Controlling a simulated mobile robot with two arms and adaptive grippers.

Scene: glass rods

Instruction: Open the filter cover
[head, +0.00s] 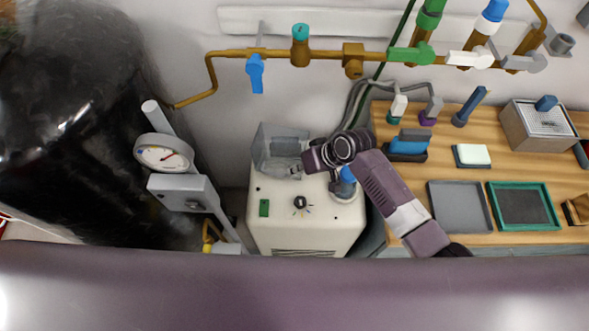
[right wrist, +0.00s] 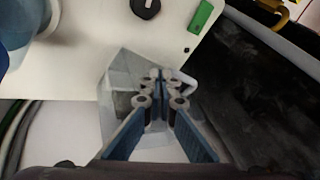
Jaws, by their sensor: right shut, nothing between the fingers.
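The clear, see-through filter cover (head: 278,146) is at the back left of the top of a white machine (head: 270,214). I cannot tell how far its lid is raised. My right gripper (head: 299,169) reaches in from the right, with its tips at the cover's front right edge. In the right wrist view the shut fingers (right wrist: 160,86) overlap the clear cover (right wrist: 119,82), with nothing held between them. A pale curved bar (right wrist: 187,79) shows beside the tips. I cannot tell whether they touch it. My left gripper is not in view.
A black knob (head: 300,203) and a green switch (head: 264,208) are on the machine's front top. A blue-topped vessel (head: 346,187) stands close under my right wrist. A gauge (head: 164,154) on a post is at left. A wooden bench (head: 456,140) with trays is at right.

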